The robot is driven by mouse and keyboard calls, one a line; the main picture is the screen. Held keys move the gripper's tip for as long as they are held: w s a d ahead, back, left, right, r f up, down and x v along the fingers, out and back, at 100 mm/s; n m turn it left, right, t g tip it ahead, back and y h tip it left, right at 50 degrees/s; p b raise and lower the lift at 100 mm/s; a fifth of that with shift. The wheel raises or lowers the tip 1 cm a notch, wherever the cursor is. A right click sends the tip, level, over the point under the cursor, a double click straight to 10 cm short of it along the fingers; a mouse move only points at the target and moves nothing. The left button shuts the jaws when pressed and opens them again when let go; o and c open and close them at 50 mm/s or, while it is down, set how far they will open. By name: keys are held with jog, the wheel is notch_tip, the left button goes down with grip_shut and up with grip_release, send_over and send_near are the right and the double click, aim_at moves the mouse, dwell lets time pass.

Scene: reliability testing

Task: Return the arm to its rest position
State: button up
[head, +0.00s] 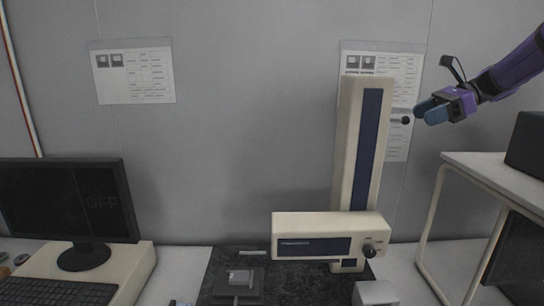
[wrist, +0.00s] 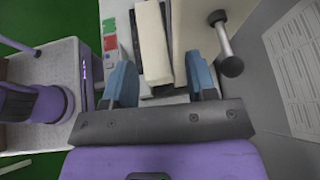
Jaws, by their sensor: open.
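My gripper (head: 428,111) is at the upper right in the head view, on my purple arm, just right of the tall cream column (head: 348,145) of a test machine. It is open, and nothing shows held between its blue fingers. In the wrist view my gripper (wrist: 162,78) has its two blue fingers apart, with parts of the machine (wrist: 152,45) seen beyond the gap. A metal lever with a dark knob (wrist: 229,66) stands just outside the right finger. In the head view the knob (head: 405,120) is close to the fingertips; contact cannot be told.
A white-topped stand (head: 487,161) with a dark box (head: 527,142) is below my arm at the right. A monitor (head: 68,205) stands at the left. The machine's cream control box (head: 285,226) is at the column's foot. Open space lies left of the column.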

jog(key=s+a+n+h, duration=0.4)
jog(key=s+a, duration=0.1)
jog(key=s, duration=0.4)
jog(key=s+a+n+h, duration=0.3)
jog(key=s+a+n, duration=0.15)
jog(key=s, duration=0.45)
jog(key=s+f+n+t+h, duration=0.1)
jog(key=s+f+n+h, duration=0.1)
jog(key=s+n, duration=0.3)
jog(key=s+f+n+t+h, duration=0.2)
jog(key=s+f+n, duration=0.3)
jog(key=s, duration=0.6)
jog(key=shift+d+t+h, duration=0.3)
jog(key=shift+d+h, duration=0.1)
jog(key=shift+h, duration=0.4)
